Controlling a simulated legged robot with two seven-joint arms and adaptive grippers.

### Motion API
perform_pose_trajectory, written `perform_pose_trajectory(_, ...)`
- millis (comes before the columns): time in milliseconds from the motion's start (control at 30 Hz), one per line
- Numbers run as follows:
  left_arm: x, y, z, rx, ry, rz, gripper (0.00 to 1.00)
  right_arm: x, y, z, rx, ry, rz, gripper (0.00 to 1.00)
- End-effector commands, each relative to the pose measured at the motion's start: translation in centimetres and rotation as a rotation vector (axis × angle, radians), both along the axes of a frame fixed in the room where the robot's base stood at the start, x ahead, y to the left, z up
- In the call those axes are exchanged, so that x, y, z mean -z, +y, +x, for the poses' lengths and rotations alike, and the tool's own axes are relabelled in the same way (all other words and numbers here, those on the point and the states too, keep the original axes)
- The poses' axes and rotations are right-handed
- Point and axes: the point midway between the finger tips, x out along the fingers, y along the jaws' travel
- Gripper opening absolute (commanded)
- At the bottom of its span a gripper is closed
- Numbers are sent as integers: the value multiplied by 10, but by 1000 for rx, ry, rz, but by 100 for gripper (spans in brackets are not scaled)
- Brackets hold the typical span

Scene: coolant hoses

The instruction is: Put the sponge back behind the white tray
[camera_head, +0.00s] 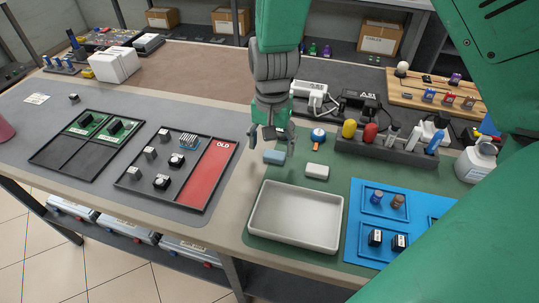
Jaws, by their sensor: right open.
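My right gripper (268,138) points down over the green mat, behind the white tray (253,228), with its fingers apart. A small light-blue block (274,157), which looks like the sponge, is just below the fingertips; I cannot tell whether they touch it. It is behind the tray's back left part. The tray is empty. My left gripper is out of view.
A dark rack (405,155) with bottles and tools stands behind and right. A blue tray (367,220) with small parts is right of the white tray. A black tray with a red "OLD" section (210,173) lies left. My green arm covers the right side.

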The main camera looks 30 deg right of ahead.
Motion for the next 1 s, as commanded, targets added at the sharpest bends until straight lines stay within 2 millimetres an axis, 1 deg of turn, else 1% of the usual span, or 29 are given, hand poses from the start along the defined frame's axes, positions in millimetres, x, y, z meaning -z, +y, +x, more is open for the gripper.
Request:
perform_pose_trajectory(33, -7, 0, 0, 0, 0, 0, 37, -18, -1, 4, -1, -6, -2, 64)
perform_pose_trajectory(100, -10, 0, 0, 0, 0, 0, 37, -36, -1, 5, 0, -6, -2, 64)
perform_pose_trajectory(300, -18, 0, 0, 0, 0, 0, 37, -76, 0, 5, -1, -3, -3, 64)
perform_pose_trajectory(400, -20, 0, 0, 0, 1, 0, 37, -89, -1, 5, 0, -2, -2, 64)
perform_pose_trajectory(500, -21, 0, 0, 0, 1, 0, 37, -97, -2, 5, 0, -1, -2, 64)
perform_pose_trajectory(600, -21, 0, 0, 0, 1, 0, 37, -100, -2, 5, 0, 0, -1, 64)
perform_pose_trajectory(1000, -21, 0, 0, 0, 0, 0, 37, -101, -1, 4, 0, 2, -1, 64)
